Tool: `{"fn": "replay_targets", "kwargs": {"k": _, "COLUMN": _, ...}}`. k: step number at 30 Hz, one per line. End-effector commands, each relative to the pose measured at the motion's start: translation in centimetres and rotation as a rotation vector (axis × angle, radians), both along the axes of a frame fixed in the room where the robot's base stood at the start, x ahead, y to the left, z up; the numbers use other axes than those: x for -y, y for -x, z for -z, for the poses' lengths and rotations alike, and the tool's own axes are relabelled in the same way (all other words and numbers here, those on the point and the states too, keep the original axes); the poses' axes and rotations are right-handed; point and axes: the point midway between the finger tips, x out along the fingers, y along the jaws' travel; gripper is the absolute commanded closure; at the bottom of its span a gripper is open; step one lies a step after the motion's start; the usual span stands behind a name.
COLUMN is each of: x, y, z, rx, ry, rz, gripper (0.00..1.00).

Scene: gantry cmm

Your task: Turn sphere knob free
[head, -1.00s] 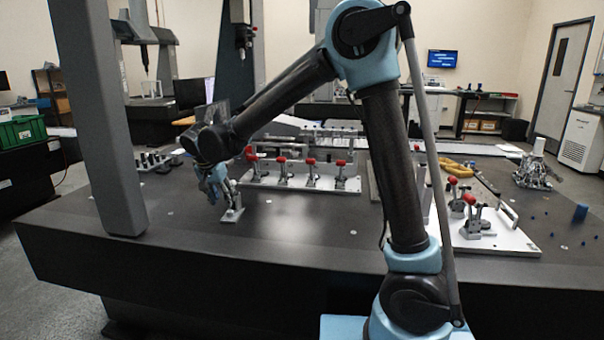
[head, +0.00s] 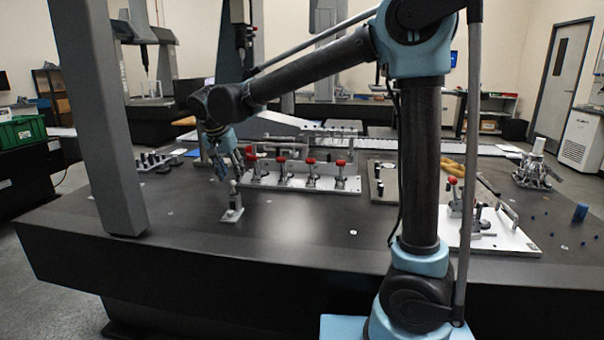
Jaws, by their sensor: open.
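A small grey stand (head: 232,211) with a flat base and a short upright post is on the dark table, left of centre. No thing shows between the fingers. Whether a fingertip touches the post top cannot be told.
A plate with several red-handled clamps (head: 311,163) stands close to the right of my gripper. A thick grey gantry column (head: 103,120) rises at the left. Another clamp plate (head: 494,238) lies at the right. The table front is clear.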

Motion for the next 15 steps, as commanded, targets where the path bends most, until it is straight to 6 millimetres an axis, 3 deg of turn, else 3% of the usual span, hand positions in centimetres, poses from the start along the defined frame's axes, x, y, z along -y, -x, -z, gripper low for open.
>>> {"fn": "replay_targets", "kwargs": {"k": 15, "x": 8.2, "y": -2.1, "z": -0.4, "rx": -0.037, "ry": 0.018, "rz": -0.009, "gripper": 0.59}}
